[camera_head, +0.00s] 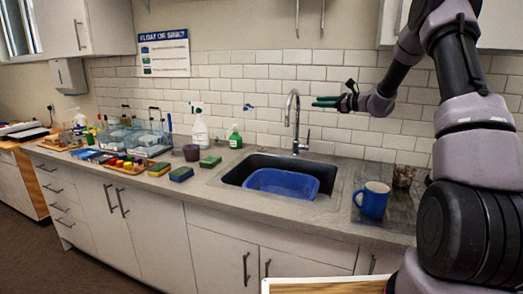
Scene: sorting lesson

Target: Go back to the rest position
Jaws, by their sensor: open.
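My gripper (326,101) is at the end of my raised arm, in the upper middle right of the head view. It points left, in the air in front of the white tiled wall and above the counter right of the faucet. Its greenish fingers show from the side with nothing between them, and it touches nothing.
The sink (232,178) holds a blue basin (283,184), with a tall faucet (294,120) behind it. A blue mug (373,200) stands right of the sink. Left are sponges (181,174), bottles (200,132), a tray of colored pieces (125,164) and clear bins (140,138). Cabinets hang overhead.

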